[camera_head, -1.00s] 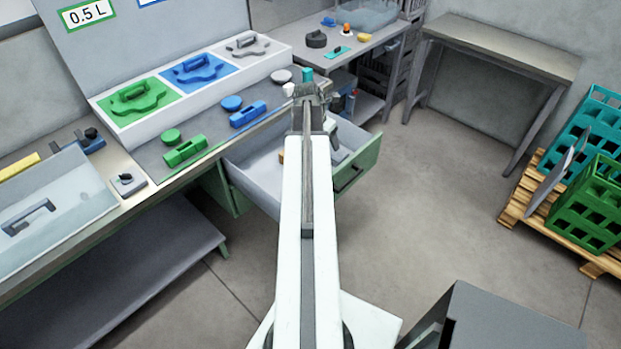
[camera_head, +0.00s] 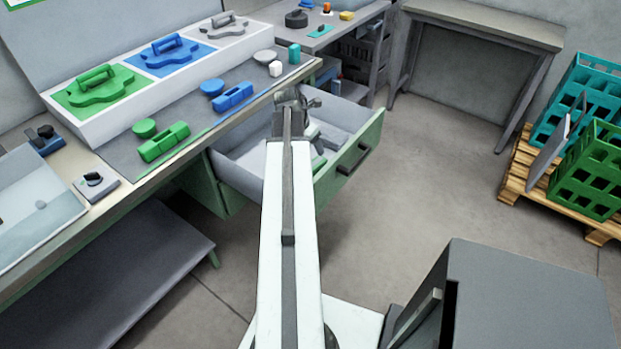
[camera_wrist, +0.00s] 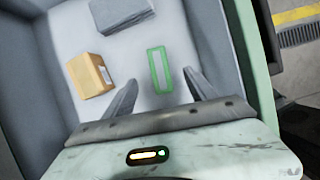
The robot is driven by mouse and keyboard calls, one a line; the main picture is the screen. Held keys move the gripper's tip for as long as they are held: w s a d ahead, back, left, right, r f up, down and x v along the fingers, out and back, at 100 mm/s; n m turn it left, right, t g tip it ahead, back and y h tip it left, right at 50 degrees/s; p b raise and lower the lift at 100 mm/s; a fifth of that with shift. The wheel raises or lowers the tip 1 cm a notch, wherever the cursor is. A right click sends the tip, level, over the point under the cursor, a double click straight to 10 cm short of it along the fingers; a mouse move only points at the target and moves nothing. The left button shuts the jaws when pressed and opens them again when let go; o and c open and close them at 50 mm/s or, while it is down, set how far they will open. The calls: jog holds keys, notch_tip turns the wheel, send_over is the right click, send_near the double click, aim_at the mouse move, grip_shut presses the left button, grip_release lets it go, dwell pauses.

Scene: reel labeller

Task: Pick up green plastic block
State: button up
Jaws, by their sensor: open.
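In the wrist view a green block (camera_wrist: 159,70), with a pale middle, lies on the floor of the open drawer (camera_wrist: 75,30). My gripper (camera_wrist: 162,82) is open above it, one finger on each side in the picture and nothing held. The height gap is hard to judge. In the head view my gripper (camera_head: 290,98) is over the drawer (camera_head: 350,165), its fingertips hidden by my arm. A green piece (camera_head: 318,163) shows in the drawer beside my arm.
In the drawer, a cardboard box (camera_wrist: 90,75) lies left of the block and a grey box (camera_wrist: 120,12) beyond it. The drawer walls stand close around. Crates (camera_head: 590,175) stand on a pallet at right.

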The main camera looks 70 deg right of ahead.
jog(key=b, duration=0.4)
send_over(314, 164)
jog(key=a, duration=0.3)
jog(key=f, duration=0.5)
jog(key=shift+w+d+f, duration=0.2)
jog(key=shift+w, duration=0.15)
jog(key=b+x, duration=0.6)
jog(key=x, duration=0.1)
jog(key=shift+w+d+f, duration=0.15)
jog(key=shift+f, duration=0.1)
jog(key=shift+f+b, duration=0.25)
jog(key=shift+b, duration=0.2)
jog(key=shift+c, duration=0.3)
grip_shut()
